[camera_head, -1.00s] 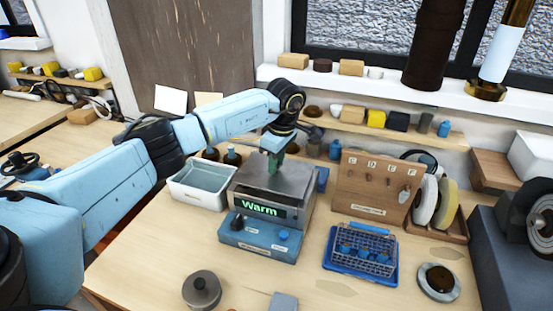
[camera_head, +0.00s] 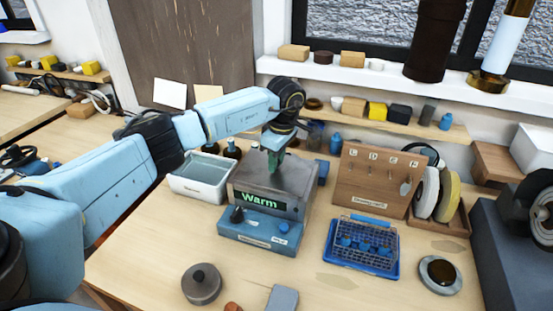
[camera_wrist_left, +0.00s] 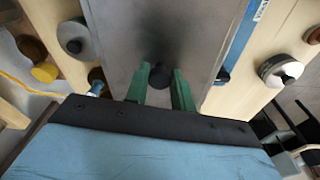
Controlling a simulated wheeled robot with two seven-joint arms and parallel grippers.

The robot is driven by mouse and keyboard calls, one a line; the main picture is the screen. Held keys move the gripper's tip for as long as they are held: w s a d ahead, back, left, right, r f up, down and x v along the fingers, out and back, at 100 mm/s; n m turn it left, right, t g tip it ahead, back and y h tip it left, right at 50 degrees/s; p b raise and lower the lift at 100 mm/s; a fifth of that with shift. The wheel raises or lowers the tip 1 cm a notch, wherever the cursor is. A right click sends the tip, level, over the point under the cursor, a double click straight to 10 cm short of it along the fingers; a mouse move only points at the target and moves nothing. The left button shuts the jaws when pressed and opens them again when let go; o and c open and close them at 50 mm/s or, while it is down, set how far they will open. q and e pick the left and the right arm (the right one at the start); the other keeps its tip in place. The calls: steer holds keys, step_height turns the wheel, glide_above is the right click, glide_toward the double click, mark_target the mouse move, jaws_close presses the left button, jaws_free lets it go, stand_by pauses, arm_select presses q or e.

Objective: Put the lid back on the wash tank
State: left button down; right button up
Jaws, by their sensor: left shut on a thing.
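The wash tank (camera_head: 257,228) is the box with a lit "Warm" display and a blue front panel, in the middle of the bench in the head view. Its grey metal lid (camera_head: 300,178) lies level at the tank's top; I cannot tell whether a thin gap is left under it. My left gripper (camera_head: 272,162) points down at the lid's middle. In the left wrist view, its green fingers (camera_wrist_left: 160,88) are shut on the lid's black knob (camera_wrist_left: 159,74), and the lid (camera_wrist_left: 120,35) fills the middle. The tank under the lid is mostly hidden there. My right gripper is in neither view.
A white basin (camera_head: 190,187) stands close left of the tank. A wooden hook board (camera_head: 372,183) and a blue rack (camera_head: 362,245) stand to the right. A round knobbed piece (camera_head: 201,284) lies in front. Bare bench is at the front left.

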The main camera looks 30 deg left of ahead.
arm_select(q)
steer(key=c, duration=1.1)
jaws_free()
